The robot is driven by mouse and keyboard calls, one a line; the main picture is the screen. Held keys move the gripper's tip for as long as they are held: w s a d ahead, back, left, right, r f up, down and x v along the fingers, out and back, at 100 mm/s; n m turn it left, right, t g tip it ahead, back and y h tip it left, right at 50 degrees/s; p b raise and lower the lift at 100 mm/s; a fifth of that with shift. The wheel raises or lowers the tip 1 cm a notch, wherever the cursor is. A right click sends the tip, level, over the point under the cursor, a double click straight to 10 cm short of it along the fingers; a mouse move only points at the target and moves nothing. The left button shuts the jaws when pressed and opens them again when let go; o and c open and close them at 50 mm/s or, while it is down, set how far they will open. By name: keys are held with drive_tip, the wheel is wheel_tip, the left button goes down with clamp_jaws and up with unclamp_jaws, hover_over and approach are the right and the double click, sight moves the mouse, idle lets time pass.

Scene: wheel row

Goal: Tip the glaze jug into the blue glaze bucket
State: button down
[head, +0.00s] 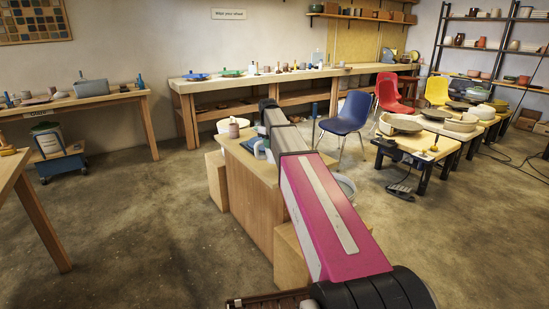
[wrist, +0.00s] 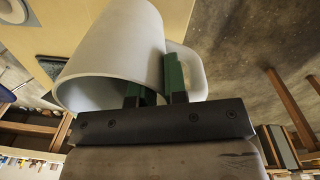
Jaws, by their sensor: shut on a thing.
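No liquid shows in the jug. In the head view my arm hides most of the gripper and jug. I cannot pick out the blue glaze bucket surely. A round pale rim (head: 345,184) shows just right of my arm, its contents mostly hidden.
A wooden counter (head: 250,195) stands below my arm, with a pinkish cup (head: 234,131) at its far left. Chairs and wheel tables stand at right. Floor at front left is clear.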

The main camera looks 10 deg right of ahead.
drive_tip(key=shift+r, duration=2.2)
